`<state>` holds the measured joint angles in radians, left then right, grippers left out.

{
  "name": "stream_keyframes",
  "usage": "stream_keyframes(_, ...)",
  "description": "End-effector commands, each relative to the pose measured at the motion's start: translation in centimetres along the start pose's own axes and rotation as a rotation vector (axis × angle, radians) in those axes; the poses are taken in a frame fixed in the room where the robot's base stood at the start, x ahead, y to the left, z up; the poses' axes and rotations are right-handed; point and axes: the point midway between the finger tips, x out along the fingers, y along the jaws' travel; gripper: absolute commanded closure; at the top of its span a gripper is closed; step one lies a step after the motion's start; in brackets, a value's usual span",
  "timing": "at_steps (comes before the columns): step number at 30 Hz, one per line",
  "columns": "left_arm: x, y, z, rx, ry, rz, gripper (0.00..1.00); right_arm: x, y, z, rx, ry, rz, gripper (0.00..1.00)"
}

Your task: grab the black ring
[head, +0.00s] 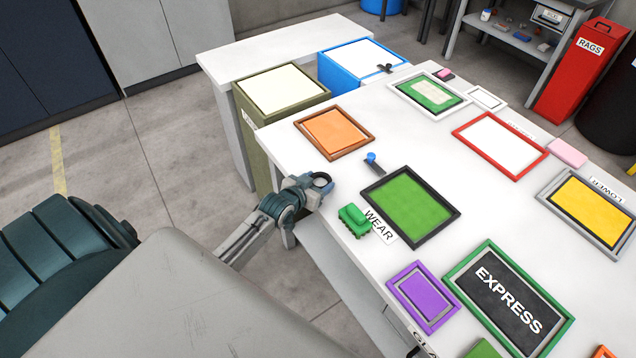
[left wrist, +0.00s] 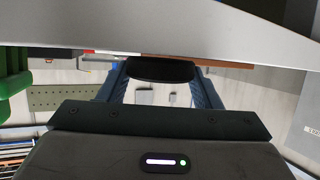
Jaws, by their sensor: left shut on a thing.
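The black ring (head: 322,179) is at the tip of my left gripper (head: 312,189), by the near left edge of the white table. My left gripper is shut on it. In the left wrist view, the black ring (left wrist: 160,70) shows as a dark rounded shape between the two blue-grey fingers of my left gripper (left wrist: 160,85). The fingers hide part of the ring. I cannot tell whether the ring touches the table. My right gripper is not in view.
The white table (head: 330,232) holds several framed trays, among them an orange one (head: 334,132) and a green one (head: 408,205). A green block (head: 354,220) and a small blue piece (head: 371,158) stand close to the gripper. Open floor (head: 150,180) lies left of the table.

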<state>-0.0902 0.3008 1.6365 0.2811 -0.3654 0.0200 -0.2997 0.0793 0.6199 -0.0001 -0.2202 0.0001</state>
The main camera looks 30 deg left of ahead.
Motion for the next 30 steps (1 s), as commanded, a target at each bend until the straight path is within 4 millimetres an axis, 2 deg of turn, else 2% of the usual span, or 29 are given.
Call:
stream_keyframes(8,-1.2,0.0,-3.0,0.003,0.005,0.001,0.64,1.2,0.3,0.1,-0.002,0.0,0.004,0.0)
stream_keyframes(10,-2.3,-1.3,-2.2,0.007,-0.003,-0.002,0.64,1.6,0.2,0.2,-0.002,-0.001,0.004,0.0)
stream_keyframes(19,-7.2,-6.0,-1.0,0.011,-0.006,0.001,0.64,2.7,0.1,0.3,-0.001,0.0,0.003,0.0)
stream_keyframes(24,-9.8,-8.6,-0.6,0.01,-0.005,-0.002,0.64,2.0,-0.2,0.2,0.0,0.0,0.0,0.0)
stream_keyframes(30,-11.6,-10.2,-0.3,0.004,-0.001,-0.003,0.64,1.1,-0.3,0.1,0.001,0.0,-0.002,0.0)
